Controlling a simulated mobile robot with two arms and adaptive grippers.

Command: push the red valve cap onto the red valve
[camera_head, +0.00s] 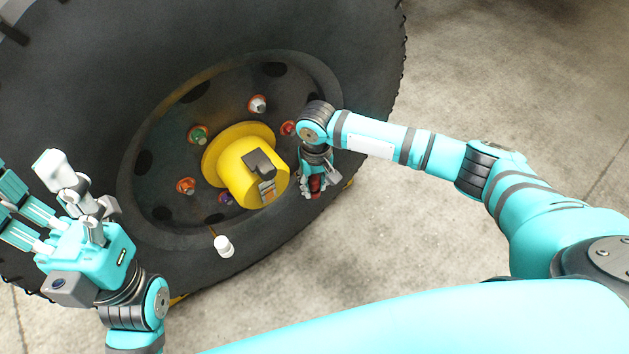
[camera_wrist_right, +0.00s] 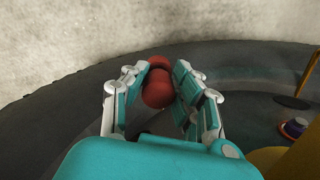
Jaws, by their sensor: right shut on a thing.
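My right gripper (camera_head: 315,188) is shut on the red valve cap (camera_head: 316,183), low at the right side of the wheel, near the tire's sidewall. In the right wrist view, the red cap (camera_wrist_right: 158,92) shows between the fingers, with a second rounded red part just beyond it. I cannot tell whether that part belongs to the cap or to the red valve. A small red fitting (camera_head: 288,128) sits on the wheel rim, partly beside my right wrist. My left gripper (camera_head: 75,195) is open and empty at the left, in front of the tire.
The large black tire (camera_head: 365,50) fills the left and middle. A yellow hub (camera_head: 235,175) sticks out of its rim, ringed by white, green, orange and purple fittings. A white-tipped stem (camera_head: 223,246) stands out at the lower rim. Bare concrete floor (camera_head: 500,60) lies to the right.

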